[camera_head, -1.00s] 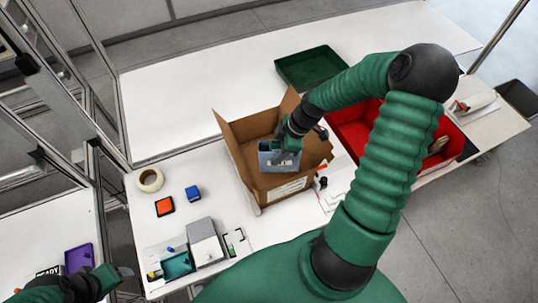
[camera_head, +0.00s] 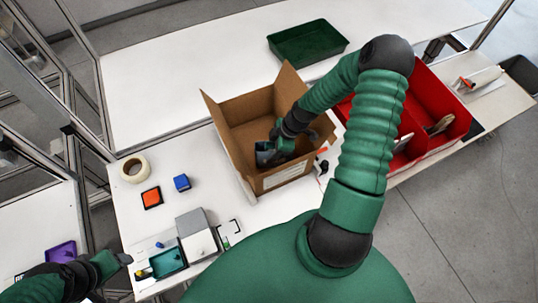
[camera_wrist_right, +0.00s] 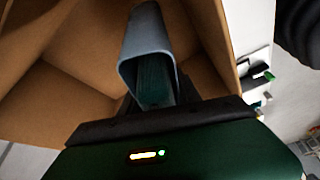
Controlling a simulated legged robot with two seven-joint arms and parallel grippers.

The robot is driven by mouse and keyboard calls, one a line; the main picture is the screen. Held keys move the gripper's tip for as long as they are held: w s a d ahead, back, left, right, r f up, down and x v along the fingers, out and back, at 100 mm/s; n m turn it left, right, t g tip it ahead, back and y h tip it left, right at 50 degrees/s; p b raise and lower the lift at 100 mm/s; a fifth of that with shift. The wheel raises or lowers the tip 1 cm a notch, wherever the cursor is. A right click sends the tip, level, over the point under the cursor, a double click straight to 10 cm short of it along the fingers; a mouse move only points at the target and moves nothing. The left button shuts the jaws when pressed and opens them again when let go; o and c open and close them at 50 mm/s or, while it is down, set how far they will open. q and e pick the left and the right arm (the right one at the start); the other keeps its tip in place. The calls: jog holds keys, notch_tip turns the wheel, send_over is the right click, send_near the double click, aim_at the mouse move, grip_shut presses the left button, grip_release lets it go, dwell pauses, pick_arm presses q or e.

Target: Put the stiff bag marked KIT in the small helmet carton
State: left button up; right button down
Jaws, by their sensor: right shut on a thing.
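The open cardboard carton (camera_head: 235,142) stands on the white table with its flaps up. My right gripper (camera_head: 275,150) reaches down inside it, shut on the grey-blue stiff bag (camera_head: 263,153). In the right wrist view the bag (camera_wrist_right: 148,32) stands out from the jaws, with the brown carton walls (camera_wrist_right: 75,65) around it. I cannot read a KIT mark on it, and I cannot tell whether it touches the carton floor. My left gripper (camera_head: 122,262) is at the lower left, away from the carton; its jaws are too small to read.
A red divided bin (camera_head: 440,90) stands right of the carton and a green tray (camera_head: 308,42) behind it. A tape roll (camera_head: 135,170), orange pad (camera_head: 152,197), blue block (camera_head: 181,182), grey box (camera_head: 197,235) and teal tray (camera_head: 168,263) lie left of the carton.

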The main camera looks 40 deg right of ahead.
jog(key=f, duration=0.2)
jog(key=d+f+p, duration=0.1)
jog(key=f, duration=0.1)
jog(key=shift+s+f, duration=0.1)
jog(key=shift+f, duration=0.45)
jog(key=shift+a+r, duration=0.1)
jog(key=shift+a, duration=0.5)
jog(key=c, duration=1)
grip_release()
jog(key=shift+o, duration=0.7)
jog(key=shift+d, duration=0.1)
jog(key=shift+d+f, duration=0.2)
jog(key=shift+d, duration=0.25)
jog(key=shift+r, duration=0.3)
jog(key=b+v, duration=0.2)
jog(key=v, duration=0.9)
jog(key=shift+s+a+r, duration=0.15)
jog(key=shift+r, duration=0.2)
pick_arm(q)
jog(key=shift+s+d+f, duration=0.1)
jog(key=shift+d+f, duration=0.3)
jog(key=shift+f, duration=0.05)
